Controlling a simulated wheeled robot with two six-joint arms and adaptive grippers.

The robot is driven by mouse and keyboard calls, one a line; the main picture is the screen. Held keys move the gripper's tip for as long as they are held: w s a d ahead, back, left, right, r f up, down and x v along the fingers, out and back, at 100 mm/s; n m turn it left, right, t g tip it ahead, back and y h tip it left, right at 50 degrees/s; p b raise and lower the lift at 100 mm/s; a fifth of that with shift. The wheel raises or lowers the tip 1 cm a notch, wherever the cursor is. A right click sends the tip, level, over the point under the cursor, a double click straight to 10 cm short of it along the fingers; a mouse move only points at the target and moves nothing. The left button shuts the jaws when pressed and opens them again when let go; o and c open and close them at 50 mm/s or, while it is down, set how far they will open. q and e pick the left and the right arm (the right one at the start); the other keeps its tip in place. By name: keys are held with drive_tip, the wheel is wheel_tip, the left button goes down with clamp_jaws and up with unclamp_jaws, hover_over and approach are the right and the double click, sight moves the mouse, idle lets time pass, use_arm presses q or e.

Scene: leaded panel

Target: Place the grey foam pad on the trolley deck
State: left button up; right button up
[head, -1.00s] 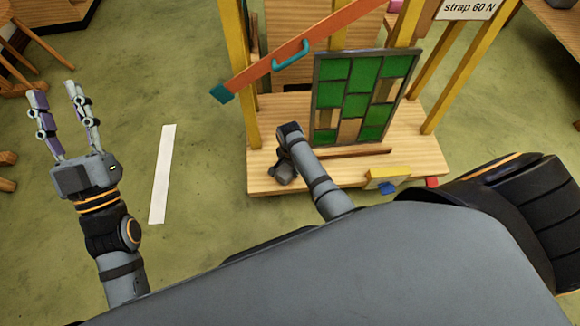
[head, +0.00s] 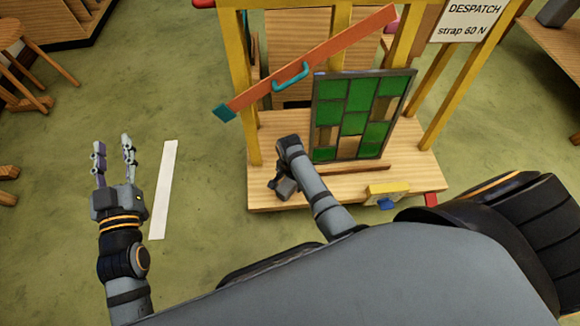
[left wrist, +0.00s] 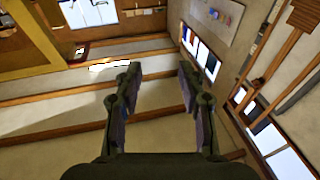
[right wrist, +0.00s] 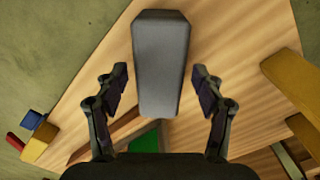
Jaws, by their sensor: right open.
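The grey foam pad (right wrist: 161,62) shows in the right wrist view as a long grey block over the wooden trolley deck (right wrist: 240,50). My right gripper (right wrist: 160,72) is open, with a finger on each side of the pad's near end and gaps between. Whether the pad rests flat on the deck is hard to tell. In the head view my right gripper (head: 283,187) is over the front left of the deck (head: 415,168), and I cannot make out the pad there. My left gripper (head: 112,145) is open and empty, left of the trolley.
A green leaded panel (head: 352,115) leans upright on the deck. An orange bar with a teal handle (head: 291,75) slants across the yellow frame (head: 252,90). A yellow box (head: 387,193) is at the deck's front edge. A white strip (head: 163,190) lies on open floor.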

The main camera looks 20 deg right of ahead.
sight(290, 181)
drive_tip(key=shift+r+p, duration=0.35)
drive_tip(key=shift+r, duration=0.5)
use_arm(q)
drive_tip(key=s+f+g+p, duration=0.1)
drive_tip(key=s+f+g, duration=0.25)
drive_tip(key=f, duration=0.45)
drive_tip(key=s+f+g, duration=0.2)
drive_tip(key=f+g, duration=0.2)
drive_tip(key=f, duration=0.4)
use_arm(e)
drive_tip(key=shift+r, duration=0.95)
drive_tip(key=shift+r+p, duration=0.4)
drive_tip(key=shift+r, duration=0.35)
drive_tip(key=shift+r+p, duration=0.45)
drive_tip(key=shift+r, duration=0.45)
drive_tip(key=shift+r+p, duration=0.5)
drive_tip(key=shift+r, duration=0.4)
use_arm(q)
drive_tip(key=s+d+f+g, duration=0.1)
drive_tip(key=s+f+g, duration=0.7)
drive_tip(key=s, duration=0.3)
drive_tip(key=shift+s+f, duration=0.35)
drive_tip(key=shift+f, duration=0.25)
use_arm(e)
drive_tip(key=shift+r, duration=0.5)
use_arm(q)
drive_tip(key=shift+d, duration=0.1)
use_arm(e)
drive_tip(key=shift+s, duration=0.1)
